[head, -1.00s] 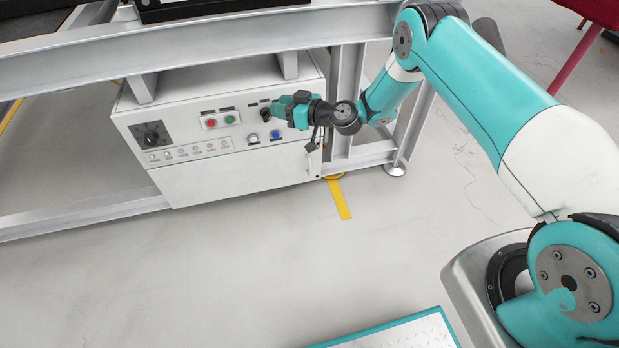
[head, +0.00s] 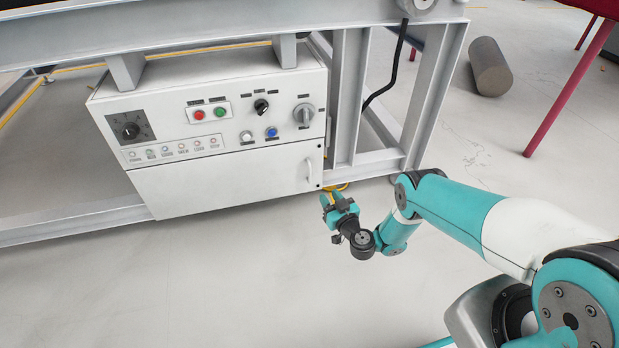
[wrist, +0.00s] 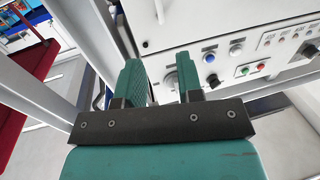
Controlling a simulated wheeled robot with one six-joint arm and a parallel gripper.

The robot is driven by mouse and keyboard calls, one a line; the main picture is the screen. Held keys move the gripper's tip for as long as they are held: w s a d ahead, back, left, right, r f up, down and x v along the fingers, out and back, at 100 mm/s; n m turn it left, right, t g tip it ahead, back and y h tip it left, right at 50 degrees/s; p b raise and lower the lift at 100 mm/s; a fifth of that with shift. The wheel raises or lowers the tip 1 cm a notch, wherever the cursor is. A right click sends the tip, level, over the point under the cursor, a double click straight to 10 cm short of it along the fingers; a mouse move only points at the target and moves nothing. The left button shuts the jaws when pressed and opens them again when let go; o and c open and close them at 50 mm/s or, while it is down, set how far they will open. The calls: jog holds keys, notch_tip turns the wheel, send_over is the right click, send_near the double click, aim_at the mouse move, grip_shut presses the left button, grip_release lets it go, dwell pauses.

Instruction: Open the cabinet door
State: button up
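The white cabinet door (head: 225,182) is the lower front panel of the control cabinet and looks shut. Its pale vertical handle (head: 308,169) is at the right end, and also shows at the top of the wrist view (wrist: 159,12). My gripper (head: 336,200) is below and right of the handle in the head view, apart from it. In the wrist view, its two teal fingers (wrist: 161,75) are spread with nothing held between them. The handle is beyond the fingertips there.
Above the door is the control panel (head: 170,125) with buttons and knobs. A grey steel frame (head: 345,110) stands around the cabinet, with a post close to its right side. A black cable (head: 392,75) hangs by the post. The floor (head: 230,275) in front is clear.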

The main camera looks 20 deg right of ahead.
aim_at(310, 171)
jog(key=shift+w+a+b, duration=0.4)
jog(key=shift+w+b, duration=1.45)
jog(key=shift+b, duration=0.65)
jog(key=shift+w+a+b, duration=0.4)
jog(key=shift+w+b, duration=1.4)
jog(key=shift+b, duration=0.65)
jog(key=shift+w+a+b, duration=0.4)
jog(key=shift+w+b, duration=1.45)
jog(key=shift+b, duration=0.65)
jog(key=shift+w+a+f+b, duration=0.1)
jog(key=shift+w+f+b, duration=0.05)
jog(key=shift+w+b, duration=0.35)
jog(key=shift+w+a+r+b, duration=0.15)
jog(key=shift+w+b, duration=0.25)
jog(key=shift+w, duration=0.55)
grip_shut()
